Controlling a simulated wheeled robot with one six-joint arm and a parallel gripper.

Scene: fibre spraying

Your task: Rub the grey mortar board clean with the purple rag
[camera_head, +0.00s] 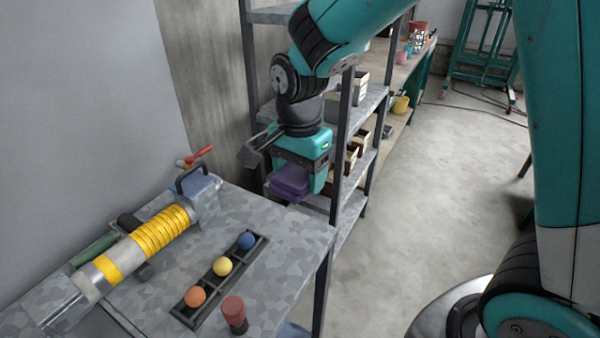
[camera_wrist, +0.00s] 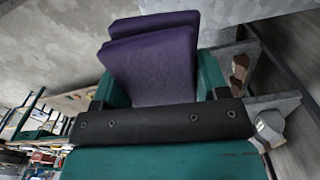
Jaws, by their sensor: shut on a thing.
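My gripper (camera_head: 304,171) is shut on the purple rag (camera_head: 289,181), a folded block held in the air beyond the far right corner of the metal table, in front of the shelf rack. In the wrist view the rag (camera_wrist: 158,62) fills the space between the teal fingers and shows as two stacked layers. The rag hides part of what lies behind it. I cannot make out a grey mortar board in either view.
The metal table (camera_head: 285,275) carries a yellow-banded cylinder tool (camera_head: 160,232), a dark rack (camera_head: 190,312) with orange, yellow and blue balls, and a red-topped peg (camera_head: 233,312). Grey shelves (camera_head: 350,212) stand close behind my gripper. Concrete floor (camera_head: 440,190) is open at right.

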